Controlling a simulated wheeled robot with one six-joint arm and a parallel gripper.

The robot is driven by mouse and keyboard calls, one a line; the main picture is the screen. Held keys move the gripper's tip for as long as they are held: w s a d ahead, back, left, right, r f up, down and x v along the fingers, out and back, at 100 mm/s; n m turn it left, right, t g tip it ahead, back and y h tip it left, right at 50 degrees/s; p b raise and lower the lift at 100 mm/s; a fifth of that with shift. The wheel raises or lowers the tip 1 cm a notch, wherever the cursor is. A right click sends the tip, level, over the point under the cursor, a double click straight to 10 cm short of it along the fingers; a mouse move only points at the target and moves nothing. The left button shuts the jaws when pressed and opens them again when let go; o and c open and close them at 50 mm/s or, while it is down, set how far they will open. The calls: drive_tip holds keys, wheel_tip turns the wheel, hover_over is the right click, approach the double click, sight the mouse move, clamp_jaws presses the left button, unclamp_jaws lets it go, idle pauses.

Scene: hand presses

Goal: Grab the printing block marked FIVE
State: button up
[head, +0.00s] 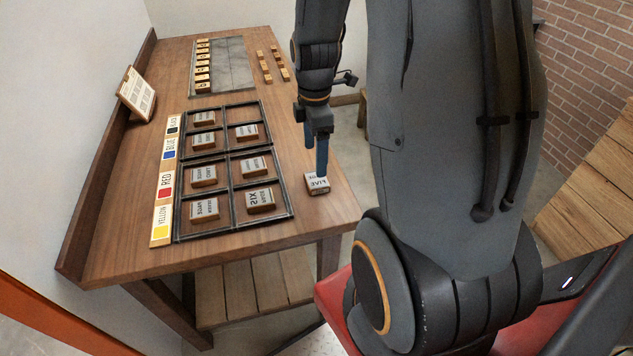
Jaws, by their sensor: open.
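In the head view, a small block (317,187) with a pale top lies at the right edge of the wooden table. Its front face reads FIVE in mirrored letters. My gripper (321,172) points down right above it, with the fingertips at or just over its top. The fingers overlap in this view, so the gap between them is hard to see. I cannot tell whether they touch the block. My gripper is open and hides part of the block's top.
A dark compartment tray (237,226) with several blocks, including a SIX block (260,201), lies left of my gripper. A colour label strip (162,205) runs along its left side. A grey plate (232,64), small wooden pieces (265,67) and a sign (137,94) stand farther back.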

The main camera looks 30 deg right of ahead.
sight(315, 179)
drive_tip(key=shift+s+a+f+p, duration=0.15)
drive_tip(key=shift+f+p, duration=0.4)
drive_tip(key=shift+f, duration=1.35)
drive_tip(key=shift+s+a+f+p, duration=0.15)
drive_tip(key=shift+f+p, duration=0.35)
drive_tip(key=shift+f, duration=1.4)
drive_tip(key=shift+d, duration=0.1)
drive_tip(key=c, duration=1.2)
drive_tip(key=shift+r, duration=0.1)
